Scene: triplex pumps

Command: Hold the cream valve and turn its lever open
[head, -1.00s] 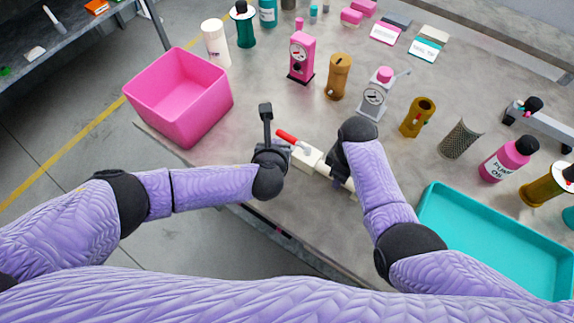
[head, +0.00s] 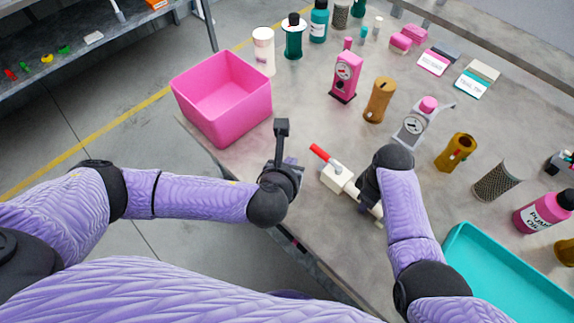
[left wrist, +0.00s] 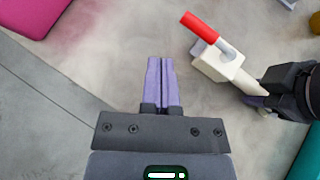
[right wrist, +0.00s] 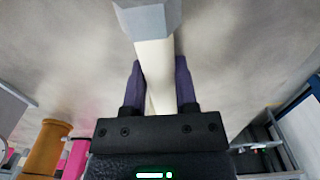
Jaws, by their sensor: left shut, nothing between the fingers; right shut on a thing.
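The cream valve (head: 338,177) lies on the table near its front edge, with a red lever (head: 322,153) at its far-left end. It also shows in the left wrist view (left wrist: 222,66), where the red lever (left wrist: 200,28) slants off its body. My right gripper (right wrist: 158,85) is shut on the valve's cream pipe (right wrist: 154,62); in the head view my arm hides the grip. My left gripper (left wrist: 160,62) is shut and empty. It is to the left of the valve, apart from the lever, over the table's edge region.
A pink bin (head: 222,105) stands left at the table edge. A teal tray (head: 475,285) lies at the right front. Behind the valve stand a pink gauge pump (head: 345,75), a brown cylinder (head: 379,100), a grey gauge unit (head: 412,127) and several bottles. Bare table surrounds the lever.

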